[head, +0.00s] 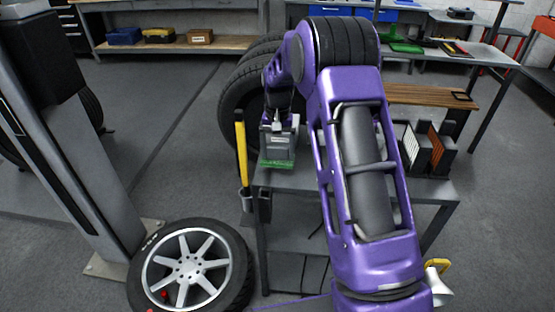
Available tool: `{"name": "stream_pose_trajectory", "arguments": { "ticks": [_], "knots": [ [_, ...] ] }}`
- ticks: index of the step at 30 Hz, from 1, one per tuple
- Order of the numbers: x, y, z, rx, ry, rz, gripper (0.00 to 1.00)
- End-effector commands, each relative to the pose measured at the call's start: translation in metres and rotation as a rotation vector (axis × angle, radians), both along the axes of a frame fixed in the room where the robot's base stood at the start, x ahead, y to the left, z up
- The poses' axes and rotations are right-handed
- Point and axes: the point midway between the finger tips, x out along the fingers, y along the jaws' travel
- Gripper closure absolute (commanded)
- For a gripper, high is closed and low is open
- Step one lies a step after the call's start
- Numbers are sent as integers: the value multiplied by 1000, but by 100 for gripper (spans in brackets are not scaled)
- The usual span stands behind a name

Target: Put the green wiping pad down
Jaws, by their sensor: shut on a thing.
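My gripper (278,152) points down over the back left corner of the small grey table (290,181). It is shut on the green wiping pad (276,164), which shows as a flat green strip below the jaws. The pad is at or just above the tabletop; I cannot tell whether it touches. My purple arm hides much of the table's middle.
A yellow-handled tool (241,148) stands at the table's left side. A dark rack with upright plates (424,148) is on the right. Tyres stand behind my gripper. A wheel (190,267) lies on the floor at front left.

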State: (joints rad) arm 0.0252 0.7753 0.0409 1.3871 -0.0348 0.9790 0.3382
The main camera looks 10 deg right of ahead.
Motion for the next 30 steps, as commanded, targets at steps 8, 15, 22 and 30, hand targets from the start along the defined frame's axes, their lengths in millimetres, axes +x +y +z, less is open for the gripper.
{"name": "stream_pose_trajectory", "arguments": {
  "ticks": [8,15,22,30],
  "knots": [
    [-1,0,-31,1,2,0,78],
    [0,0,-33,0,1,0,78],
    [0,0,-34,0,1,0,0],
    [0,0,-24,1,-1,0,0]
  ]
}}
